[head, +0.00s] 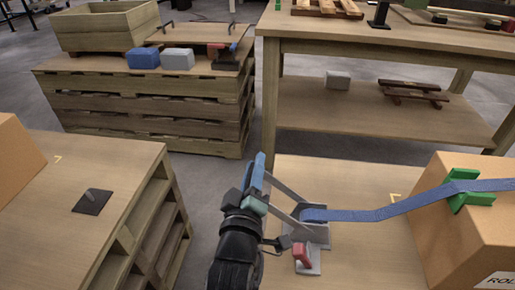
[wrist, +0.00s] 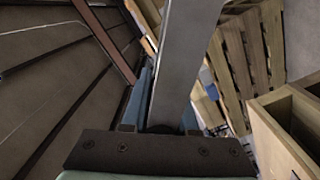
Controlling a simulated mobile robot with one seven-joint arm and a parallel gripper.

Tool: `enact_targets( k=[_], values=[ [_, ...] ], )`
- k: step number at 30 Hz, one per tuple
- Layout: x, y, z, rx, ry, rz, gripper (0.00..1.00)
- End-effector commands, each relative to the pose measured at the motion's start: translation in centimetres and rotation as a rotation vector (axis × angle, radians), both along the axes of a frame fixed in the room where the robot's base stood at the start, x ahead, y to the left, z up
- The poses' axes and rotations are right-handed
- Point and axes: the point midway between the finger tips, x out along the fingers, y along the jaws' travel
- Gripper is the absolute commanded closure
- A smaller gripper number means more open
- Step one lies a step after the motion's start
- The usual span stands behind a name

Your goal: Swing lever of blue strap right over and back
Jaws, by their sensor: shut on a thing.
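The blue strap (head: 385,213) runs from a grey ratchet (head: 318,232) on the wooden pallet top up over a cardboard box at the right. The ratchet's grey lever (head: 284,188) slants up and left from the ratchet, out past the pallet's left edge. My gripper (head: 262,172) is shut on the lever's outer end. In the wrist view the lever (wrist: 183,65) rises as a broad grey bar between my blue fingers. The fingertips are partly hidden behind the lever and the gripper body.
A red-handled piece (head: 302,255) sits just in front of the ratchet. The cardboard box (head: 440,235) with a green corner guard (head: 468,192) stands at right. Another pallet top (head: 125,185) is at left, with a floor gap between. A worktable (head: 390,45) stands behind.

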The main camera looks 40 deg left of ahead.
Motion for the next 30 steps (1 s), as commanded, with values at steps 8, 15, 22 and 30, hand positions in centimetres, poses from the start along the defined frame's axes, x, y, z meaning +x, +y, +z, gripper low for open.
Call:
enact_targets(
  k=[8, 15, 22, 30],
  values=[
    [-0.11, 0.13, -0.30, -0.013, -0.006, 0.002, 1.00],
    [-0.07, 0.08, -0.30, -0.012, -0.004, 0.001, 0.71],
    [-0.03, 0.03, -0.26, -0.012, -0.006, 0.000, 0.43],
    [-0.17, -0.09, -0.22, -0.012, -0.006, -0.001, 0.43]
  ],
)
